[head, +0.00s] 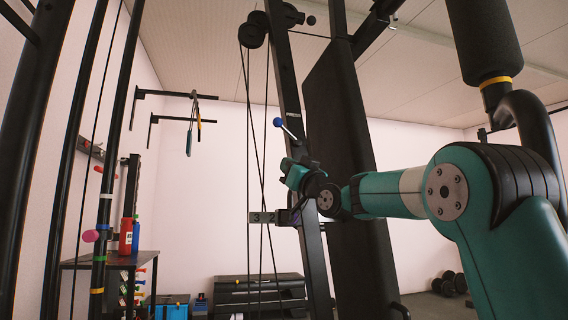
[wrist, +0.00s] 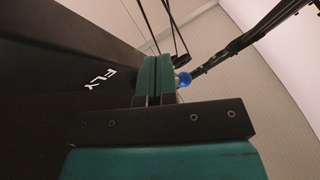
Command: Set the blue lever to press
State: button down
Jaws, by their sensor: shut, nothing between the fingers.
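The blue lever (head: 277,122) is a blue ball on a short pale rod on the black upright. In the head view it points up and to the left, close to the white lettering PRESS (head: 293,116). My gripper (head: 288,164) is shut and empty, just below the lever in that view. In the wrist view its teal fingers (wrist: 155,62) are together, and the blue ball (wrist: 184,80) shows just right of them, partly hidden. White FLY lettering (wrist: 100,78) is on the dark surface to the left. I cannot tell whether the fingers touch the lever.
A long black pad (head: 340,130) stands right behind the upright (head: 288,70). Cables (head: 252,120) hang left of it. A plate numbered 3 and 2 (head: 262,217) is below my gripper. A table with bottles (head: 126,236) stands at the left.

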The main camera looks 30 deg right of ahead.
jog(key=shift+s+d+f+b, duration=0.15)
jog(key=shift+d+f+b, duration=0.15)
jog(key=shift+f+b, duration=0.15)
jog(key=d+f+b, duration=0.1)
jog(key=f+b, duration=0.1)
jog(key=s+d+f+b, duration=0.1)
jog(key=f+b, duration=0.1)
jog(key=shift+d, duration=0.4)
jog(key=shift+f, duration=0.1)
dwell(0.4)
